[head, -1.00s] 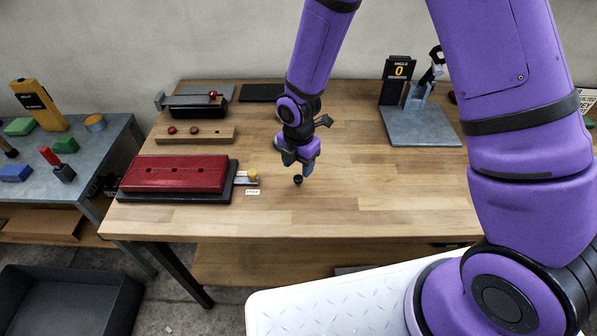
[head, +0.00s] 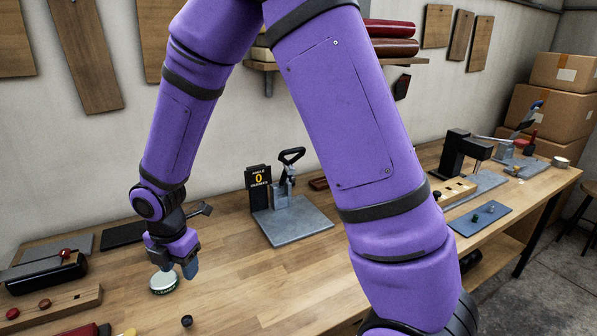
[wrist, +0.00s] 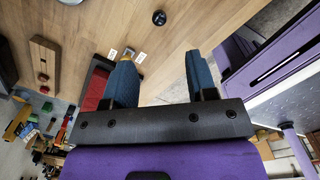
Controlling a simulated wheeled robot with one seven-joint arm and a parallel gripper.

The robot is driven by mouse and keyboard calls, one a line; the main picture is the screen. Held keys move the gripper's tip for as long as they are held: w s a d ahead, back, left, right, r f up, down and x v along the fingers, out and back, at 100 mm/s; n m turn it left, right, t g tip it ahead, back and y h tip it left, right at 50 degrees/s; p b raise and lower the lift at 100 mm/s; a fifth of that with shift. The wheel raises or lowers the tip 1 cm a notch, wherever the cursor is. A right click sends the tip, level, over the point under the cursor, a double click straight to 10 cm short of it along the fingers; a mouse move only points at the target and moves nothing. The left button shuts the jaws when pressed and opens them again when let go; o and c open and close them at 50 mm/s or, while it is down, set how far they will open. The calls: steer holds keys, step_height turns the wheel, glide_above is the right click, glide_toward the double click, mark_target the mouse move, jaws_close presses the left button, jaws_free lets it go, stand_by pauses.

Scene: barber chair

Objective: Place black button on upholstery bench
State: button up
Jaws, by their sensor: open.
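The black button (head: 187,321) is a small dark round piece lying on the wooden top of the bench (head: 270,290), near the bottom edge of the head view. It also shows at the top of the wrist view (wrist: 159,18), on bare wood beyond my fingertips. My gripper (head: 176,272) is open, with two blue fingertips apart and nothing between them in the wrist view (wrist: 158,60). It is apart from the button, above and behind it in the head view. A round pale tin (head: 164,282) shows just below my gripper; I cannot tell whether they touch.
A grey-based stand (head: 290,222) with a black sign is right of my gripper. A wooden strip with red buttons (head: 50,308) lies at the left. A black press (head: 462,155) and a blue mat (head: 480,218) are farther right. Bare wood lies between the button and stand.

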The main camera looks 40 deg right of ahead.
steer(key=s+d+r+m+t, duration=0.1)
steer(key=s+d+r+m, duration=0.2)
steer(key=d+r+m, duration=0.45)
steer(key=s+d+r+m+t, duration=0.2)
steer(key=s+d+r+m, duration=0.25)
steer(key=r, duration=0.65)
steer(key=s+d+r+m+t, duration=0.1)
steer(key=s+d+r+m, duration=0.2)
steer(key=s+m, duration=0.3)
steer(key=s+d+r+m, duration=0.3)
steer(key=s+r+m, duration=0.2)
steer(key=s, duration=0.3)
steer(key=shift+s+m+t, duration=0.2)
steer(key=shift+m+t, duration=0.2)
steer(key=shift+m, duration=0.5)
